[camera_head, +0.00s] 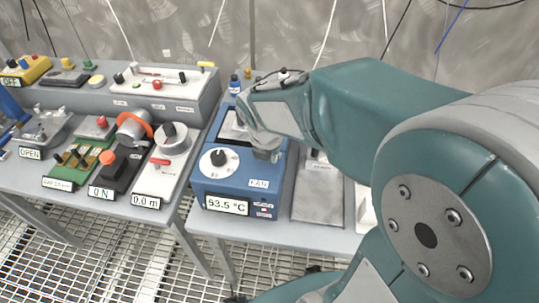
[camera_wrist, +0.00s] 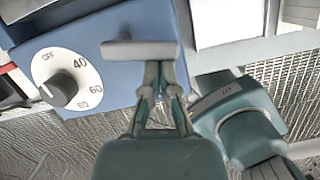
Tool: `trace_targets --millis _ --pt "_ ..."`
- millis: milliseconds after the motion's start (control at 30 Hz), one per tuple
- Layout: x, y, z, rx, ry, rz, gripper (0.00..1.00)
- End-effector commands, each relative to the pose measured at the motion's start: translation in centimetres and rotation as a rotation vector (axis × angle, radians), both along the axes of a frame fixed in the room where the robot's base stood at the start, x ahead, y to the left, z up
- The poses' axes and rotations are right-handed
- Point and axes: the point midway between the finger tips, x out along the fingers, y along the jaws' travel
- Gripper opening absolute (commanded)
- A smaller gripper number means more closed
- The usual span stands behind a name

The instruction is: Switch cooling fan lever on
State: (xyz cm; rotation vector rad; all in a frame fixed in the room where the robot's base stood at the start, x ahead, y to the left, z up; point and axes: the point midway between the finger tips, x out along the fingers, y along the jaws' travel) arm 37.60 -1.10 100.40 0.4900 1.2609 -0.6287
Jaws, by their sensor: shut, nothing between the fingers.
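The blue cooling unit (camera_head: 237,190) stands on the right-hand table in the head view, with a white dial (camera_head: 219,161), a temperature display (camera_head: 227,205) and a FAN label (camera_head: 258,184). My gripper (camera_head: 266,151) is over its right part, above the FAN label. In the wrist view, the blue casing (camera_wrist: 110,28) and dial (camera_wrist: 66,80) show at the left. My gripper (camera_wrist: 142,50) is shut and empty in front of the casing's edge. I cannot tell whether it touches the unit.
A grey panel (camera_head: 319,190) lies right of the blue unit. The left table holds a white dial device (camera_head: 165,165), a black box with an orange button (camera_head: 113,168) and a green board (camera_head: 77,162). A grey control box (camera_head: 158,92) stands behind. Metal grating covers the floor.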

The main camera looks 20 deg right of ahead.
Motion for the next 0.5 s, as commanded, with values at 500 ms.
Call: trace_targets --millis 500 --pt "1.4 0.6 0.0 0.0 0.0 0.0 0.0"
